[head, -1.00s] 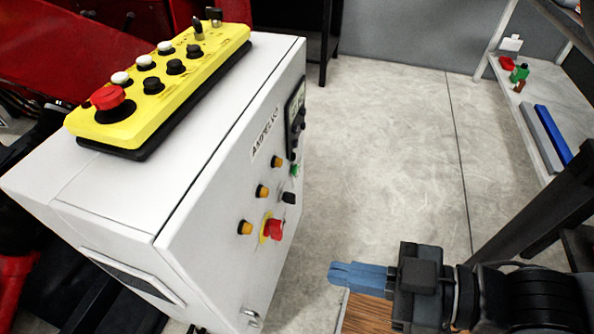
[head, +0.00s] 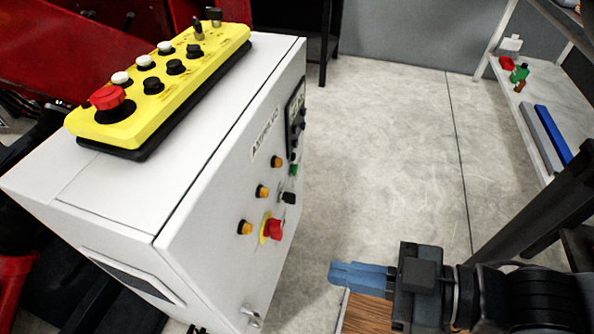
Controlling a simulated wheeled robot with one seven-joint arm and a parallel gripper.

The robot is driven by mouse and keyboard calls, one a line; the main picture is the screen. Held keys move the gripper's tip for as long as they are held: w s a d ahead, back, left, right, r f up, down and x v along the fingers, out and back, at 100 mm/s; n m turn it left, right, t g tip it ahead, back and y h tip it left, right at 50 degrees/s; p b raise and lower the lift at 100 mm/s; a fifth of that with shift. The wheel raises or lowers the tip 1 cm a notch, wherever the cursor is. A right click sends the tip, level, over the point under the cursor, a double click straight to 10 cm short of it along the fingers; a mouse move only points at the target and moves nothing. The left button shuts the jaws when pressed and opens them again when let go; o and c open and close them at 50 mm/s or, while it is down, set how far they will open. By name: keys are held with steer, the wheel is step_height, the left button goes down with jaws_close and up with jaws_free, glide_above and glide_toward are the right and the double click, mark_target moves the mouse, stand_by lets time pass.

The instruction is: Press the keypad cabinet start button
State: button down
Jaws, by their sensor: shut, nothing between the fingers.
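The white control cabinet (head: 175,200) stands at the left, its front panel facing right. The panel carries a small green button (head: 293,170), several amber buttons (head: 262,191), a black knob (head: 288,198) and a red rotary switch (head: 274,229) on a yellow plate. Which of these is the start button cannot be read. My gripper (head: 336,274) is at the lower right, its blue fingers shut, empty and pointing left toward the panel. It is apart from the cabinet, to the right of the red switch and lower in the picture.
A yellow pendant box (head: 190,75) with a red mushroom button (head: 108,98) lies on the cabinet top. A wooden surface (head: 368,314) shows beneath my gripper. A shelf (head: 535,110) with small items stands at the upper right. The grey floor (head: 390,150) between is clear.

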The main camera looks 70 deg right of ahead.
mark_target(295, 170)
stand_by(0.4)
steer(key=w+d+f+m+g+h, duration=0.1)
steer(key=w+d+f+m+g, duration=0.15)
steer(key=d+f, duration=0.45)
steer(key=w+d+f+m+g+h, duration=0.1)
steer(key=w+d+f+m+g, duration=0.2)
steer(key=f, duration=0.8)
steer(key=w+d+f+m+g+h, duration=0.15)
steer(key=w+d+f, duration=0.3)
steer(key=f, duration=0.45)
steer(key=s+d+m+t+y, duration=0.1)
steer(key=s+d+y, duration=0.2)
steer(key=d, duration=2)
steer(key=shift+d+r, duration=0.2)
steer(key=shift+d, duration=0.15)
steer(key=shift+w, duration=0.1)
steer(key=w, duration=0.8)
steer(key=shift+w+a, duration=0.15)
steer(key=shift+w, duration=0.2)
steer(key=shift+w, duration=0.2)
